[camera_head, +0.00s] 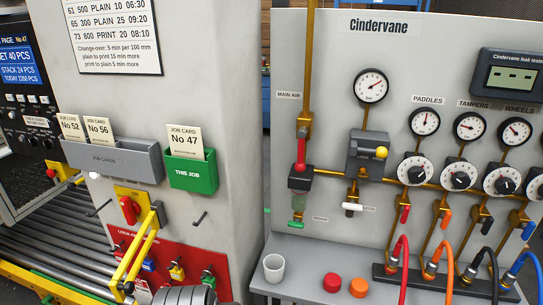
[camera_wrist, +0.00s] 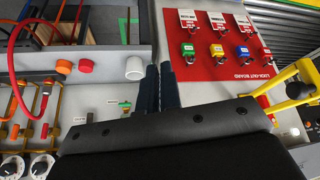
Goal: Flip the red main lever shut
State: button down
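The red lever (camera_head: 301,153) under the MAIN AIR label stands upright, in line with the brass pipe, above a black and red valve block (camera_head: 300,178). I cannot make it out in the wrist view, where my gripper body covers much of the panel. My gripper (camera_wrist: 160,68) shows in the wrist view with its two dark fingers close together and nothing seen between them. They point toward the ledge between the white cup and the red lock-out board, apart from the lever. The fingertips are not visible in the head view; dark rounded parts of my arm show at its bottom edge.
A white cup (camera_head: 274,267), a red cap (camera_head: 332,283) and an orange cap (camera_head: 359,287) stand on the ledge. A red rotary switch (camera_head: 129,209) and yellow bar (camera_head: 137,254) are at left. Gauges, dials and coloured hoses (camera_head: 402,262) crowd the panel's right. The wrist view is upside down.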

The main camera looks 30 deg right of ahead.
jog(key=w+d+r+g+h, duration=0.1)
jog(key=w+d+r+h, duration=0.1)
jog(key=w+d+r, duration=0.95)
jog(key=g+h, duration=0.1)
jog(key=h, duration=0.1)
send_near(301, 151)
jog(key=a+f, duration=0.1)
jog(key=w+a+f, duration=0.1)
jog(key=a, duration=0.1)
jog(key=shift+w+f, duration=0.1)
jog(key=shift+w, duration=0.05)
jog(key=shift+f, duration=0.1)
jog(key=x, duration=0.9)
jog(key=shift+f, duration=0.45)
